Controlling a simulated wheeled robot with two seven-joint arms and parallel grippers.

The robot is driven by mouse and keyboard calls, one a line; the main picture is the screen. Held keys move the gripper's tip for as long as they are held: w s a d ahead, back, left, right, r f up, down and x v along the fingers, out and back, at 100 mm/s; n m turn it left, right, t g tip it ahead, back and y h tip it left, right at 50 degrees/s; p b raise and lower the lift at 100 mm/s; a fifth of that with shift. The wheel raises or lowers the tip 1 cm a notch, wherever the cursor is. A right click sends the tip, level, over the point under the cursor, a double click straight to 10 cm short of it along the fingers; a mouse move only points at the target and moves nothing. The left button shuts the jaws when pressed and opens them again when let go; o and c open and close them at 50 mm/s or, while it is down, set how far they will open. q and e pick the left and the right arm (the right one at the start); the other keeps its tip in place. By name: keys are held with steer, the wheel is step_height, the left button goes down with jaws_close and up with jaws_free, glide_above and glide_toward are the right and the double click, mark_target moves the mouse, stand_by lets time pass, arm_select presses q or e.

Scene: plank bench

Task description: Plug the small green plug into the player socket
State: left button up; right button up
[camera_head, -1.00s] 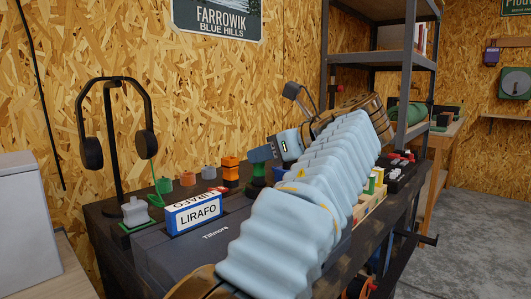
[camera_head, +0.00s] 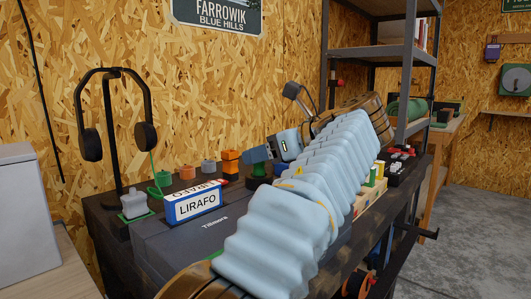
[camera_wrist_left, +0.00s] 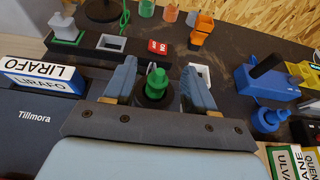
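The small green plug (camera_wrist_left: 156,82) stands upright in a dark round base, between the fingers of my left gripper (camera_wrist_left: 158,86) in the left wrist view. The fingers are apart, with a gap on each side of the plug. In the head view, my left gripper (camera_head: 262,152) hangs just over the green plug (camera_head: 259,169). A dark unit has a red switch (camera_wrist_left: 158,47) and a white-framed socket (camera_wrist_left: 112,43). My right gripper is not in view.
The LIRAFO box (camera_head: 193,203) sits on the dark Tillmora case (camera_wrist_left: 30,125). A headphone stand (camera_head: 112,130) and a white plug (camera_wrist_left: 66,26) stand at the left. An orange stack (camera_wrist_left: 203,28) is behind. A blue tool (camera_wrist_left: 268,80) lies to the right.

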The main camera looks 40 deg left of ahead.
arm_select(q)
steer(key=p+v, duration=0.3)
steer(key=v, duration=0.9)
steer(key=shift+d+r, duration=0.2)
steer(key=shift+r, duration=0.05)
steer(key=shift+s+d+r, duration=0.1)
steer(key=shift+d, duration=0.55)
